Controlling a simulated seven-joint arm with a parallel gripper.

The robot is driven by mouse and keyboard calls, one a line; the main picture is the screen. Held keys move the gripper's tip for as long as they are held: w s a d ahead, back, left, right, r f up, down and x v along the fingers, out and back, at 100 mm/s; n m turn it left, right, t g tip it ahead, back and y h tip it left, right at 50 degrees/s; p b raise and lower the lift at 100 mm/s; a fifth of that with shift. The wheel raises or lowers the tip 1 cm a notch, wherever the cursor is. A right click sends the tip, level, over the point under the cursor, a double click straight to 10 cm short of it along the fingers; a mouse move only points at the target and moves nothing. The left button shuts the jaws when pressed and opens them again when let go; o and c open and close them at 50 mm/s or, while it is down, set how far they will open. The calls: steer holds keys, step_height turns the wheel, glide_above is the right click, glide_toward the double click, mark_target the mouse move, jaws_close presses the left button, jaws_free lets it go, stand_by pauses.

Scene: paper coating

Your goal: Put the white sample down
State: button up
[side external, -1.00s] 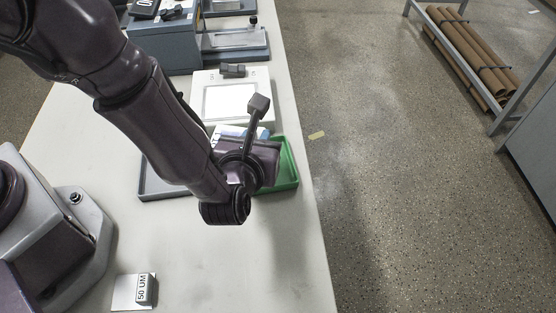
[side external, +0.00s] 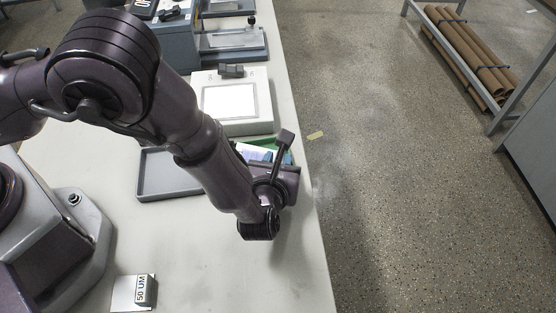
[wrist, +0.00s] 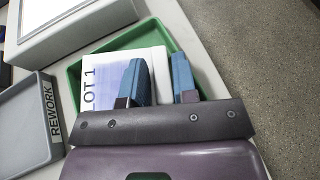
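The white sample (wrist: 110,78), a flat sheet marked "LOT 1" with a pale violet area, lies in the green tray (wrist: 82,70) in the wrist view. In the side view only a strip of the sample (side external: 255,153) shows beside my arm. My gripper (wrist: 158,60) is over the tray with its two blue fingers apart. The left finger overlaps the sample in the picture and the right finger is past its right edge. Whether the fingertips touch the sample cannot be told. My arm hides much of the green tray in the side view.
A grey tray marked "REWORK" (wrist: 28,125) stands left of the green one. A white device with a framed panel (side external: 229,103) stands behind the trays. A "50 UM" block (side external: 143,290) lies near the front. The table's right edge is close to my gripper.

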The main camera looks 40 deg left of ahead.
steer(key=shift+s, duration=0.15)
steer(key=v, duration=1.1)
steer(key=shift+s+d+r, duration=0.2)
steer(key=shift+d+r, duration=0.05)
steer(key=shift+r, duration=0.05)
steer(key=w+a+r+n+g+y, duration=0.15)
steer(key=a+r+n+g, duration=0.65)
steer(key=a+r+n, duration=0.85)
steer(key=s+a+r+n+t+h, duration=0.1)
steer(key=s+a+r+n+h, duration=0.7)
steer(key=s+a+r+n, duration=0.2)
step_height(320, 180, up, 3)
steer(key=s+n, duration=0.2)
steer(key=n, duration=0.2)
steer(key=shift+s+t, duration=0.15)
steer(key=shift+t, duration=0.15)
